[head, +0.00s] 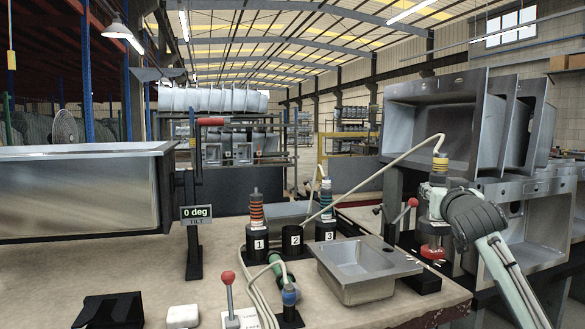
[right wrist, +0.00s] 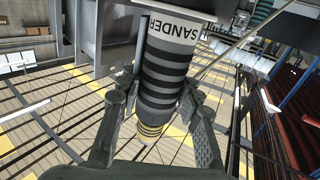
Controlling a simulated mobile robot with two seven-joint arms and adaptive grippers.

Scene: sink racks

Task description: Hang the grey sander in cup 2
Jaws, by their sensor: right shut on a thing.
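My right gripper (head: 437,203) is shut on the grey sander (head: 440,165), held upright at the right, above and beyond the small sink. In the right wrist view, the sander (right wrist: 168,75) has black bands, a yellow-banded end and a "SANDER" label between my fingers (right wrist: 155,120). A pale hose runs from its top down left toward the cups. Cup 2 (head: 292,241) is black and looks empty. It stands between cup 1 (head: 257,244), holding an orange-banded tool (head: 256,210), and cup 3 (head: 326,231), holding a teal-banded tool (head: 326,198). My left gripper is out of view.
A small steel sink (head: 365,268) lies right of the cups. A green tool (head: 276,267) and hoses are in front of cup 2. A large tilting sink (head: 80,190) is left; stacked sinks (head: 430,120) are right.

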